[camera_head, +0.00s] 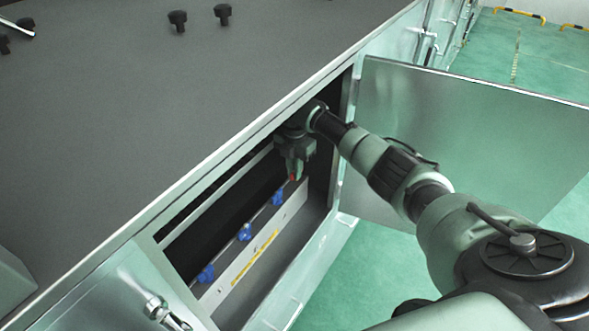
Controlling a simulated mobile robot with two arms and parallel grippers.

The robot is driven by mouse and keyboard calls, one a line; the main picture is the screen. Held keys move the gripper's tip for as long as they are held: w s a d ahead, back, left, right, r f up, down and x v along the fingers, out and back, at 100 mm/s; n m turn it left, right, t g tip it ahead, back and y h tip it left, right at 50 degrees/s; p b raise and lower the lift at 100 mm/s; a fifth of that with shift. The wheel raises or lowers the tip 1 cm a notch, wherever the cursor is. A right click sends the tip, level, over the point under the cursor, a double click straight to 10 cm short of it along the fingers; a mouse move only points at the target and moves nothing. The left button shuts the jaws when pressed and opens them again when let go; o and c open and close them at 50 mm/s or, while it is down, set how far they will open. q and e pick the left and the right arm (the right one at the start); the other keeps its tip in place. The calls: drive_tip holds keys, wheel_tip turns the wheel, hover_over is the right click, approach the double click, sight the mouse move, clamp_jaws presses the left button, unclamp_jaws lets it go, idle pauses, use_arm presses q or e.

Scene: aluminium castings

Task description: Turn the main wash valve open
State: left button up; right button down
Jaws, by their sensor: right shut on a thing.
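My right arm reaches from the lower right into an open cabinet (318,212) below a grey worktop. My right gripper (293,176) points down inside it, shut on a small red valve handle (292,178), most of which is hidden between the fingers. Blue valves sit in a row with it along a pipe: one (278,196) close by, one (244,232) in the middle and one (206,273) at the near left. I cannot read how far the red handle is turned. My left gripper is not in view.
The worktop (150,120) edge runs just above the opening. A panel with a yellow label (255,257) lies below the valves. Black knobs (222,12) stand on the worktop. Green floor is free at right.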

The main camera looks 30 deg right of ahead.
drive_tip(key=shift+a+n, duration=0.1)
drive_tip(key=shift+n, duration=0.2)
drive_tip(key=c, duration=1.5)
unclamp_jaws()
wheel_tip(320, 180, up, 7)
drive_tip(key=shift+f+b, duration=0.1)
drive_tip(key=shift+b, duration=1.1)
drive_tip(key=shift+r, duration=0.55)
